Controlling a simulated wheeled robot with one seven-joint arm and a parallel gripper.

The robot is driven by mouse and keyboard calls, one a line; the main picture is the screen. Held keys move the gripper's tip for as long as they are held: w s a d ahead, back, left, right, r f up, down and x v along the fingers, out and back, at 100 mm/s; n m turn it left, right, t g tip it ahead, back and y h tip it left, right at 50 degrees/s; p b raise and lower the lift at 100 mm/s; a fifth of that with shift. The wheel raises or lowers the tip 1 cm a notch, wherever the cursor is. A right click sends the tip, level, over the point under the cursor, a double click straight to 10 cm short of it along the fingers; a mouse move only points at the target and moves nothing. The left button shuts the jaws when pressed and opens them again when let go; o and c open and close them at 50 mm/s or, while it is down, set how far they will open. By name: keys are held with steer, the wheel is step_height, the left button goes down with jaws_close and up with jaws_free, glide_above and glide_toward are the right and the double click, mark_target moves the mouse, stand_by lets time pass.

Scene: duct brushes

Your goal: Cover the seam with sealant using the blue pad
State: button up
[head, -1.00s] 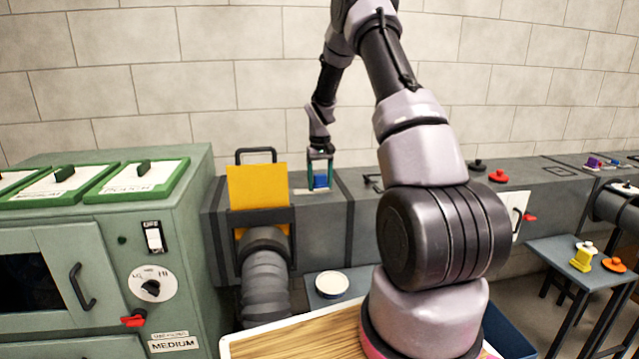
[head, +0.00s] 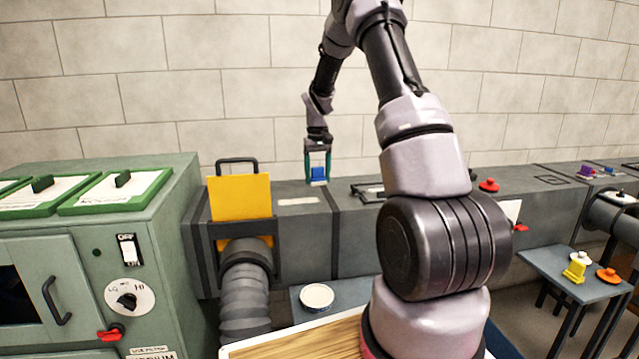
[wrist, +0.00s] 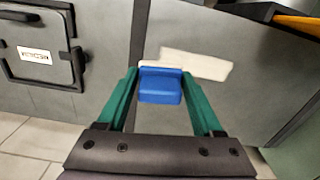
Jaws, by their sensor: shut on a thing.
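My gripper (head: 317,178) has green fingers and is shut on the blue pad (head: 318,174), which hangs level between the fingertips. In the wrist view the blue pad (wrist: 160,86) sits between the tips, with a thin pale layer along its far edge. A pale strip (head: 298,201), which looks like sealant on the seam, lies on top of the grey duct (head: 350,235). The strip also shows in the wrist view (wrist: 205,66), running right from behind the pad. The pad appears to be above the duct, apart from it; the exact gap is hard to tell.
A yellow plate (head: 240,197) stands in a dark slot left of the strip. A framed hatch (head: 368,192) is to the right. A green cabinet (head: 150,240) is at left, and a side table (head: 570,265) at right.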

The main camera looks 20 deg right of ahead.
steer(key=shift+r, duration=1.25)
